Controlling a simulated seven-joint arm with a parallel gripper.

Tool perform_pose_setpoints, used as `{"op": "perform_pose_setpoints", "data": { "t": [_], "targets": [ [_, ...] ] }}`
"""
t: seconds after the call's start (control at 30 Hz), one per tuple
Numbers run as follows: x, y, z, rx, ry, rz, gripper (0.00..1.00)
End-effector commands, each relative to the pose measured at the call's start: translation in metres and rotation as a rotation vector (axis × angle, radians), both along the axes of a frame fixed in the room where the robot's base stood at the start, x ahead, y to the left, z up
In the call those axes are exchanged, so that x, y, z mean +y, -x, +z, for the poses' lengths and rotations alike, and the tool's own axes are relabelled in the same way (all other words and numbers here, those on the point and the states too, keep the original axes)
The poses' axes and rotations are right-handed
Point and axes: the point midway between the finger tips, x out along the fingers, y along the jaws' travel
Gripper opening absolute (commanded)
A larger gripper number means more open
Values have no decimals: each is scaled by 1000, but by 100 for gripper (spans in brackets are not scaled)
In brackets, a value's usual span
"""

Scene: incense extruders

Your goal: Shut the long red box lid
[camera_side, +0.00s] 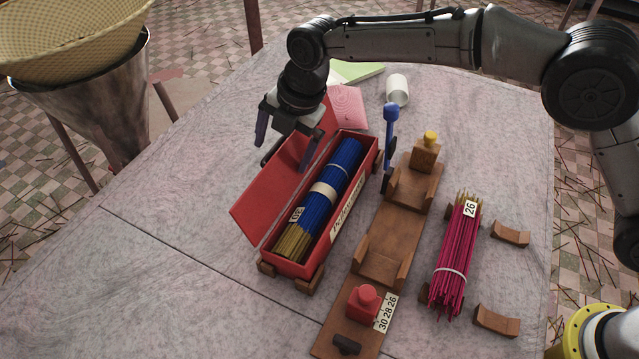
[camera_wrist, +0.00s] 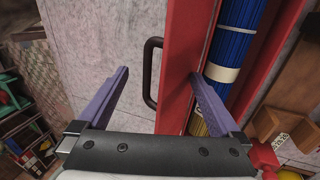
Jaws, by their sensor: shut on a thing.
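The long red box (camera_side: 345,222) stands open on the table, with a bundle of blue incense sticks (camera_side: 335,185) inside. Its red lid (camera_side: 268,208) is hinged along the left side and tilts up and outward to the left. In the wrist view the lid (camera_wrist: 180,62) runs lengthwise, with a dark handle (camera_wrist: 149,75) on its outer face. My gripper (camera_side: 284,150) is at the far part of the lid. Its purple fingers (camera_wrist: 158,74) are spread widely, one on each side of the lid and handle. Exact finger contact is hard to see.
A wooden stand (camera_side: 384,258) is right of the box, with a blue-handled tool (camera_side: 390,125) near its far end. A magenta stick bundle (camera_side: 456,255) lies farther right. A white cup (camera_side: 397,90) is behind. The table left of the lid is clear.

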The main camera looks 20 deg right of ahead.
Motion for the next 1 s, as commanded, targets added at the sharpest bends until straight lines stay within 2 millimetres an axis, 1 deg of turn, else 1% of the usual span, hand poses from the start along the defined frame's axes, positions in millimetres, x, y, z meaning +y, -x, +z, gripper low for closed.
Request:
{"op": "perform_pose_setpoints", "data": {
  "t": [0.03, 0.37, 0.67, 0.8, 0.87, 1.0],
  "targets": [
    [5, 1, -25, 13, 4, 1, 85],
    [4, 1, -23, 12, 2, 1, 85],
    [-3, 6, -17, 11, 3, 0, 84],
    [-7, 8, -14, 9, 3, -1, 72],
    [-9, 8, -11, 7, 2, -1, 72],
    [-11, 9, -8, 3, 0, -2, 67]
  ]
}}
